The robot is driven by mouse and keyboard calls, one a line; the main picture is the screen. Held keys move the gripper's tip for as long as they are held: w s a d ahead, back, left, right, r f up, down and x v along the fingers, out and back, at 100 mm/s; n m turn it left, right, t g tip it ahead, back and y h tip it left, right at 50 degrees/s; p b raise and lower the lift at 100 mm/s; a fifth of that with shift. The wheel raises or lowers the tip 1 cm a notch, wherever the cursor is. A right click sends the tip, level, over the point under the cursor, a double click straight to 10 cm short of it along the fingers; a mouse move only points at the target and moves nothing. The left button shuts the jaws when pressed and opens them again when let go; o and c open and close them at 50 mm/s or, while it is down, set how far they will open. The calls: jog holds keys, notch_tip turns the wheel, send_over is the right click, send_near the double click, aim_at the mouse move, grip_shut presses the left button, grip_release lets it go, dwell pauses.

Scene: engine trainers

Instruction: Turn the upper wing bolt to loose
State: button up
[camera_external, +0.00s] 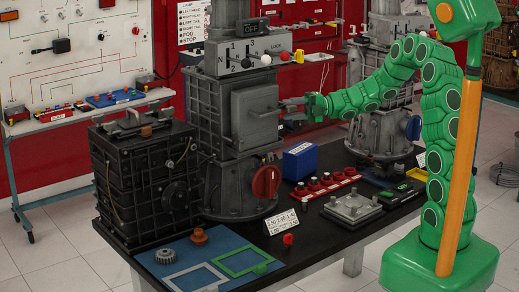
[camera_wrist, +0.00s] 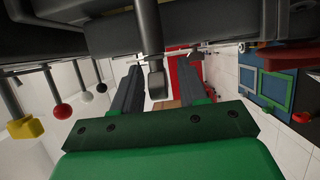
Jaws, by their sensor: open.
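My gripper (camera_external: 289,104) is at the right side of the grey housing's square door (camera_external: 255,115), at about mid-height. In the wrist view its two dark fingers (camera_wrist: 160,88) are spread apart. A grey bolt-like piece with a rounded, flat end (camera_wrist: 156,82) reaches down between the fingers. It looks like the upper wing bolt, and I see a gap to the finger on each side. Whether it touches either finger is hard to tell. In the external view the bolt is small and partly merged with the fingers. A lower wing bolt is not clear to me.
Levers with a red knob (camera_wrist: 62,111), a white knob and a black knob stick out near the gripper. A large red knob (camera_external: 266,181) sits lower on the housing. The black bench (camera_external: 322,228) carries a blue box (camera_external: 300,161) and several small parts.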

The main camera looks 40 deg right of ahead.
grip_shut()
jog(key=shift+h, duration=0.3)
jog(key=shift+r+n+h, duration=0.1)
jog(key=shift+n+h, duration=0.2)
jog(key=shift+h, duration=0.1)
jog(key=h, duration=0.2)
jog(key=n+g+h, duration=0.1)
jog(key=h, duration=0.2)
jog(key=shift+n+g, duration=0.3)
jog(key=shift+n+g+h, duration=0.3)
jog(key=shift+n+h, duration=0.3)
jog(key=shift+h, duration=2.1)
jog(key=shift+f, duration=0.2)
